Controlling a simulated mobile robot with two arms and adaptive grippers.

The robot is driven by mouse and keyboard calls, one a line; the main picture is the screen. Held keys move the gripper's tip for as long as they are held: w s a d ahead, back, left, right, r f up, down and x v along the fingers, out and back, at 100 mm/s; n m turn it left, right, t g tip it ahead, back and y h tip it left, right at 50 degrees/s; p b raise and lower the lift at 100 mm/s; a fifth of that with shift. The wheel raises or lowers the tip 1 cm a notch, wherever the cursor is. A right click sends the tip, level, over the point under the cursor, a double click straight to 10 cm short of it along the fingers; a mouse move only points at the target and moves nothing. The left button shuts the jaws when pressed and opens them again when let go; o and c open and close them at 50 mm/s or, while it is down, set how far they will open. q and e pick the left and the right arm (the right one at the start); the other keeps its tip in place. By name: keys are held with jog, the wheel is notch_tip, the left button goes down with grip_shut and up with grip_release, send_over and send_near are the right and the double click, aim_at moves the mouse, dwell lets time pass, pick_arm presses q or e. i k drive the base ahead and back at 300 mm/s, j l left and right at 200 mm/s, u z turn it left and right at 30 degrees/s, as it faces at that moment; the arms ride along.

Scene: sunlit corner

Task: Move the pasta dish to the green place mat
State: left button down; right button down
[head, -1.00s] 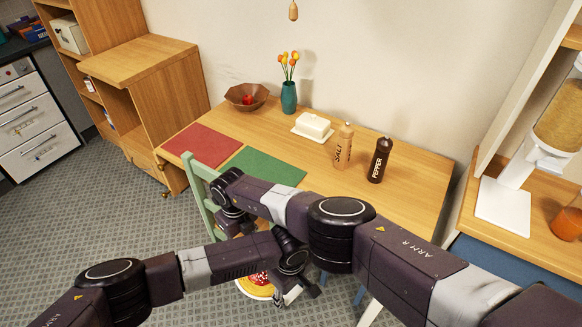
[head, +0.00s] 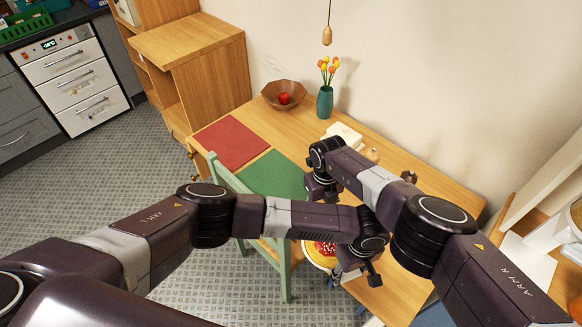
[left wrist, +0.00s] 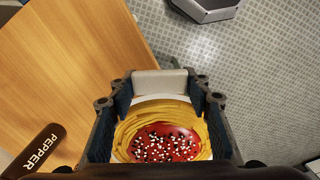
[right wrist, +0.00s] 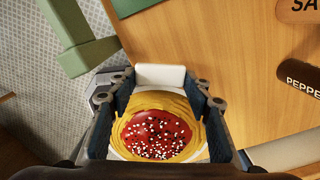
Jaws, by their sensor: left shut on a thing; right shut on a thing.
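The pasta dish (head: 318,254) is a pale dish with yellow pasta and red sauce with white and dark bits. It is held in the air by the table's front edge, right of the green chair. My left gripper (head: 352,272) is shut on it; the dish fills the left wrist view (left wrist: 160,133) between the fingers. My right gripper (right wrist: 160,88) is shut on it too, and the dish shows there (right wrist: 158,130); in the head view this gripper is mostly hidden by my left arm. The green place mat (head: 268,177) lies flat and bare on the table, left of the dish.
A green chair (head: 284,268) stands before the mat. A red mat (head: 231,143) lies left of it. A brown bowl (head: 284,95), teal vase (head: 325,103) and white butter dish (head: 345,133) stand behind. Salt and pepper are mostly behind my right arm; the pepper (left wrist: 38,148) shows in the left wrist view.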

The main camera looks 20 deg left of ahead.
aim_at(280, 191)
jog(key=i+u, duration=0.4)
jog(key=i+l+u, duration=0.15)
jog(key=i+u, duration=0.25)
